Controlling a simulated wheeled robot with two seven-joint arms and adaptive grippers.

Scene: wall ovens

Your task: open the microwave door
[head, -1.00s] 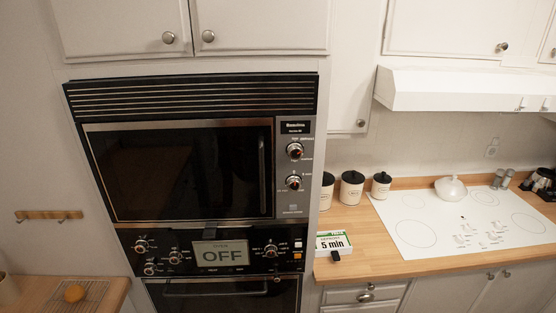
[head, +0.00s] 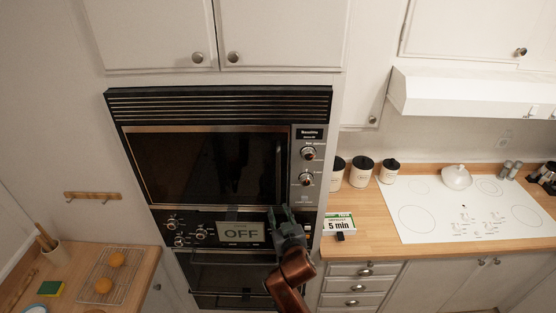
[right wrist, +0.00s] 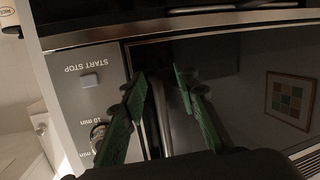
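The microwave door (head: 200,165) is a dark glass panel in the upper part of the wall oven stack, and it looks closed. Its dark upright handle (head: 279,172) is at the door's right edge. My right gripper (head: 285,212) is at the handle's lower end in the head view. In the right wrist view my right gripper (right wrist: 160,84) has its two green fingers apart, with the handle (right wrist: 164,125) running between them. I cannot tell whether either finger touches it. The START STOP button (right wrist: 90,80) is beside the fingers. My left gripper is not in view.
The lower oven (head: 215,272) with an OFF display (head: 240,232) is below the microwave. A counter (head: 365,215) with a timer (head: 339,223), canisters (head: 363,172) and a cooktop (head: 470,215) is at right. A left counter holds a wire rack (head: 128,272).

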